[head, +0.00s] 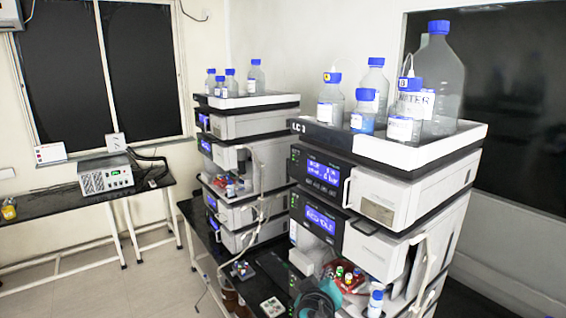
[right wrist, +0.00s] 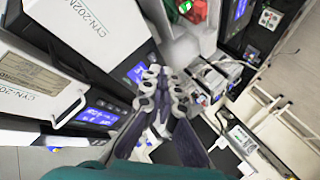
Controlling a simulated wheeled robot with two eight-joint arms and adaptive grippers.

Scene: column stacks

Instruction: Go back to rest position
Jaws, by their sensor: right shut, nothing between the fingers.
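My right gripper (right wrist: 165,92) shows in the middle of the right wrist view, with its fingers together and nothing between them. In the head view a teal and dark part of my right arm shows at the bottom, in front of the near column stack (head: 385,190); the fingers are hard to make out there. A far column stack (head: 245,125) stands to its left. My left gripper is not in view.
A white tray (head: 455,146) on the near stack holds several blue-capped bottles. Small vials and a blue-capped bottle (head: 375,304) stand low by the near stack. A side table (head: 70,203) with a grey instrument (head: 105,174) is at left. Open floor (head: 120,285) lies at lower left.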

